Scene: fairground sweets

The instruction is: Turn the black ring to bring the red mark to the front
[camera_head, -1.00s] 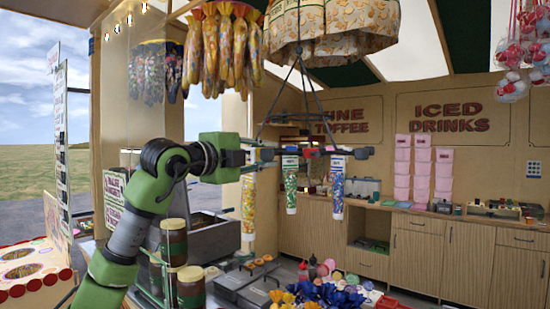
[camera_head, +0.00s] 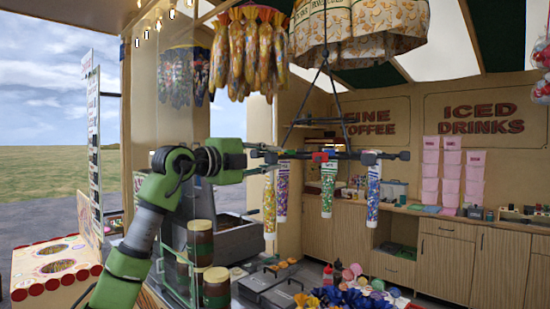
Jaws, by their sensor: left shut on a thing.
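The black ring (camera_head: 345,156) hangs level from dark cords in the middle of the head view, with short arms sticking out around it. Its red mark (camera_head: 319,156) shows left of the ring's middle, just above the green-patterned tube (camera_head: 328,190). Other printed tubes hang around it, among them a blue one (camera_head: 374,190) and a yellow one (camera_head: 269,208). My left gripper (camera_head: 270,157) reaches in from the left and is shut at the ring's left side; its fingertips overlap the dark parts there, so the exact contact is unclear. My right gripper is not in view.
Wrapped sweets (camera_head: 245,52) and a popcorn-print canopy (camera_head: 355,30) hang above. Jars (camera_head: 200,242) and a glass pane stand close to my left arm. Grey lidded bins (camera_head: 290,292) and blue flowers (camera_head: 355,298) lie below. Wooden cabinets (camera_head: 445,258) line the back.

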